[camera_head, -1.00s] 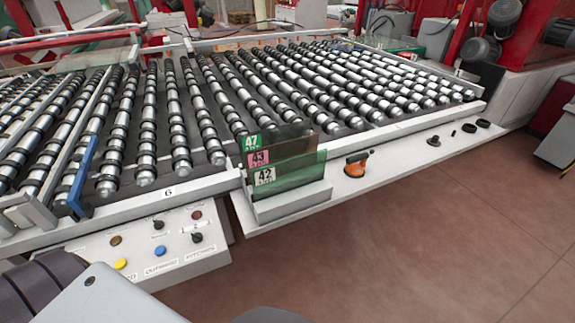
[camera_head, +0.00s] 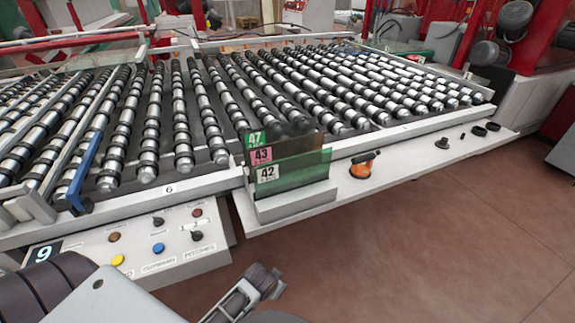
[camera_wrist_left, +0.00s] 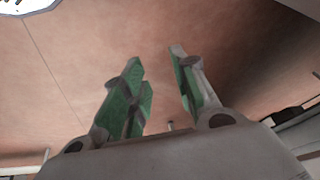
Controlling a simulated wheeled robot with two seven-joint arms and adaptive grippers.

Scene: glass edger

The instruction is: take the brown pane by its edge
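Several glass panes stand upright in a white rack (camera_head: 292,204) at the front edge of the roller table. The brown pane (camera_head: 305,143) shows above and behind a green pane (camera_head: 305,172). Labels 47, 43 and 42 step down at the panes' left ends. The brown pane's lower part is hidden. My left gripper is open and empty in the left wrist view (camera_wrist_left: 158,75), its green-padded fingers apart with floor behind them. A grey gripper part (camera_head: 258,285), seemingly the left one's, shows low in the head view, below and apart from the rack. My right gripper is not seen.
The roller table (camera_head: 205,182) fills the area behind the rack. A control panel (camera_head: 150,245) with buttons and knobs is at the left front. An orange-and-black tool (camera_head: 362,167) and small black parts lie on the right ledge. Open floor (camera_head: 430,260) is at lower right.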

